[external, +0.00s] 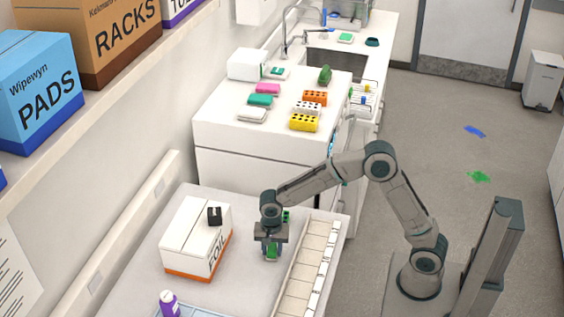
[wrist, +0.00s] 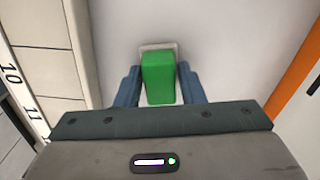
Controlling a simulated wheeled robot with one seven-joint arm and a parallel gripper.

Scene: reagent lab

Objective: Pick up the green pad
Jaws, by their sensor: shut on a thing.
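The green pad (external: 272,252) is between the fingers of my gripper (external: 271,246), over the near table to the right of the FOIL box. In the wrist view the green pad (wrist: 159,78) stands between the two blue-grey fingers of my gripper (wrist: 160,86), which are shut on its sides. A pale grey square edge shows just beyond the pad's far end; I cannot tell whether it is part of the pad. Whether the pad touches the table is not clear. Another small green thing (external: 287,216) shows partly behind my arm.
The FOIL box (external: 190,240), with a small black thing (external: 215,215) on top, stands left. A numbered pale strip of compartments (external: 306,265) runs along the right side. A purple bottle (external: 168,303) is at the front. Coloured pads and racks (external: 304,122) lie on the far counter.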

